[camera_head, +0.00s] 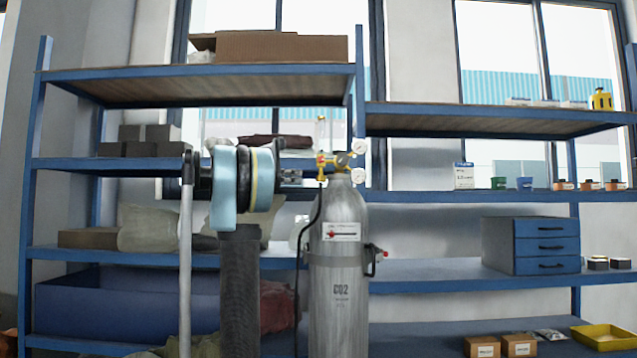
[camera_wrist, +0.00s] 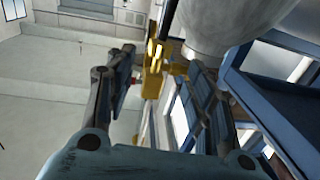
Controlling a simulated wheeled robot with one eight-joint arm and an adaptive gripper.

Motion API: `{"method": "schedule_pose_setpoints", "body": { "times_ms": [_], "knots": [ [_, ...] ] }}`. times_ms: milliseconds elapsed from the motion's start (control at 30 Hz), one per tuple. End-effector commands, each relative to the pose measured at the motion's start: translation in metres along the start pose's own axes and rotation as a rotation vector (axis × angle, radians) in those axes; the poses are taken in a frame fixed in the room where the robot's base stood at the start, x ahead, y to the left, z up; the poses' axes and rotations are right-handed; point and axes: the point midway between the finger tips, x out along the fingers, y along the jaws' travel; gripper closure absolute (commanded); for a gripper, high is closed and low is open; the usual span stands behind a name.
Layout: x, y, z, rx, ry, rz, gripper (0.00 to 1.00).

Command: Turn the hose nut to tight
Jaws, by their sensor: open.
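A grey CO2 cylinder (camera_head: 338,265) stands upright in the head view, with a yellow brass regulator (camera_head: 342,161) and two round gauges on top. A brass fitting (camera_head: 321,162) sits at the regulator's left, with a dark hose (camera_head: 314,225) running down below it; I cannot tell the nut's outline clearly there. In the wrist view the brass fitting (camera_wrist: 153,60) shows between the fingertips of my gripper (camera_wrist: 160,60). My gripper is open, one finger on each side of the brass. Whether a finger touches it I cannot tell. The nut's turn position is not readable.
The cylinder, also in the wrist view (camera_wrist: 225,25), is close beside my right finger. A blue shelf rack (camera_head: 450,275) stands behind, with boxes, a blue drawer cabinet (camera_head: 545,246) and small pots. A red-ended clamp (camera_head: 376,256) sticks out from the cylinder's right side.

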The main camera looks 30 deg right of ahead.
Motion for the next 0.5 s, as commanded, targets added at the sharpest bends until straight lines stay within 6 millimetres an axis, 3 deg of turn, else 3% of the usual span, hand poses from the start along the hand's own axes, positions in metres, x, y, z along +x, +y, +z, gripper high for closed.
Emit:
{"method": "schedule_pose_setpoints", "body": {
  "times_ms": [300, 500],
  "knots": [
    [0.057, 0.001, 0.0, -0.001, 0.0, 0.003, 0.51],
    [0.084, 0.0, 0.0, -0.001, 0.0, 0.002, 0.51]
  ]
}}
